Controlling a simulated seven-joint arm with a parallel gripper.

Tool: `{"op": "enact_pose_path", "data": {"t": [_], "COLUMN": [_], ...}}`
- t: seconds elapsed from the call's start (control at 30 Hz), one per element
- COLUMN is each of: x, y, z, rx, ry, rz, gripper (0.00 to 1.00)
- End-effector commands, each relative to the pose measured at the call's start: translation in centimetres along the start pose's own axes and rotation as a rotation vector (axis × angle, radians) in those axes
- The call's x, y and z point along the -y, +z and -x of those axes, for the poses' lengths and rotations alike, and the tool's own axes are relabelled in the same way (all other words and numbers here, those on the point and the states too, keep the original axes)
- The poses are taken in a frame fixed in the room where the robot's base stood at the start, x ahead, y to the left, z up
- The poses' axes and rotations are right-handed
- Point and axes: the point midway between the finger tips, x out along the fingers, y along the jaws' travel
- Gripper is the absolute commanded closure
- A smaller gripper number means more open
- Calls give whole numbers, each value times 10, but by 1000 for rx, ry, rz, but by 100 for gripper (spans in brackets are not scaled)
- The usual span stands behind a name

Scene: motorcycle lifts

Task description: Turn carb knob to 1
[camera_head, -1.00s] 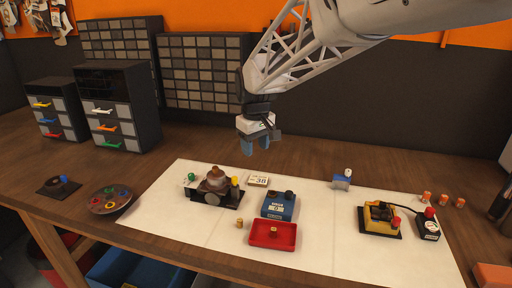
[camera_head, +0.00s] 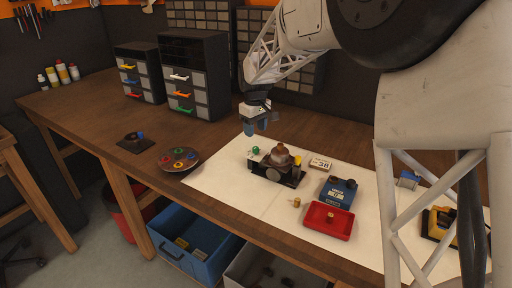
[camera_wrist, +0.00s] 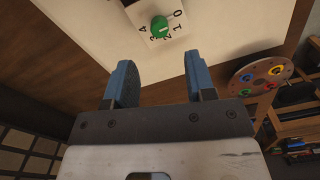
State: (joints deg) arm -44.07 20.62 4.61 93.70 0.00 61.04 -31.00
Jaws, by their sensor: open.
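The carb knob is a small green knob (camera_head: 255,150) on a white plate at the left side of the carburetor (camera_head: 279,157). In the wrist view the green knob (camera_wrist: 160,27) sits on the white plate, ringed by the marks 0 to 4. A pale line runs from the knob toward the 0; whether it is the pointer I cannot tell for sure. My gripper (camera_head: 249,129) is open and empty, above the knob in the head view. In the wrist view its two blue fingers (camera_wrist: 155,80) stand apart, with the knob beyond them, untouched.
A red tray (camera_head: 316,222) and a blue box (camera_head: 336,194) stand right of the carburetor on the white mat (camera_head: 232,189). A round dish with coloured rings (camera_head: 167,166) lies to the left. Drawer cabinets (camera_head: 205,72) stand behind.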

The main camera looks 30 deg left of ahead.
Motion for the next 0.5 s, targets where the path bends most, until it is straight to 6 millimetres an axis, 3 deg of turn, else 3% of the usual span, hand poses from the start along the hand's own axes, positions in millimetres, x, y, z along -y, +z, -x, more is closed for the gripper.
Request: {"op": "enact_pose_path", "data": {"t": [0.5], "x": [0], "y": [1], "z": [-10], "rx": [2], "ry": [-1], "rz": [-1], "gripper": [50]}}
